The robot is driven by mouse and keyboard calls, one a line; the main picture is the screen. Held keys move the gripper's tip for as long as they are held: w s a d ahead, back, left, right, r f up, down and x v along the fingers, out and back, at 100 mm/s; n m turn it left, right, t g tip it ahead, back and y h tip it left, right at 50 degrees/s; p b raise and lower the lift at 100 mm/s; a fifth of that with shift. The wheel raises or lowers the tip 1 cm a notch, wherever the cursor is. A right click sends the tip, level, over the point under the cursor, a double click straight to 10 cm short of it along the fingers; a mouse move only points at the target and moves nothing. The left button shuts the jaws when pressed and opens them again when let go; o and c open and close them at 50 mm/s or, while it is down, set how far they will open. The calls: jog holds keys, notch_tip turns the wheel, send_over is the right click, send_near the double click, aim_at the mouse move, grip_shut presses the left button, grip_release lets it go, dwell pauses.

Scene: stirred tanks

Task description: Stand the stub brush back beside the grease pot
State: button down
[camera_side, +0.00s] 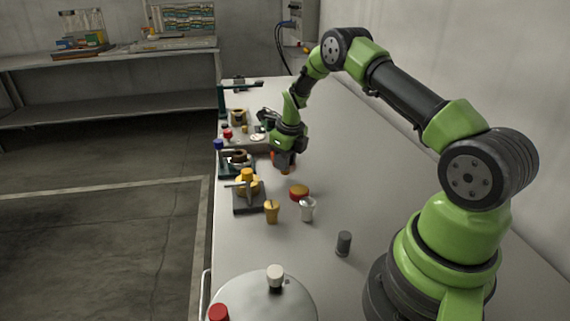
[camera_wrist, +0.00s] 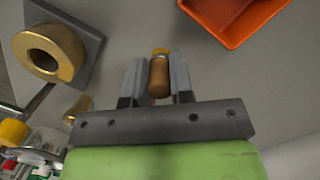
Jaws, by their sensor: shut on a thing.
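My gripper (camera_wrist: 158,82) is shut on a short wooden cylinder with a yellow band, which looks like the stub brush (camera_wrist: 159,76). In the side view my gripper (camera_side: 285,164) points down and holds the brush over the bench; only a small brown end shows below the jaws, and I cannot tell if it touches the bench. A low round red tin with orange-brown contents (camera_side: 299,192) stands in front of the gripper and may be the grease pot. I cannot make the tin out in the wrist view.
An orange tray (camera_wrist: 232,40) lies near the jaws. A brass ring on a grey plate (camera_wrist: 82,28) is at upper left. The bench's right side is mostly clear.

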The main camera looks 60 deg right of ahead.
jog(key=shift+f, duration=0.6)
jog(key=c, duration=1)
grip_release()
jog(key=shift+f, duration=0.15)
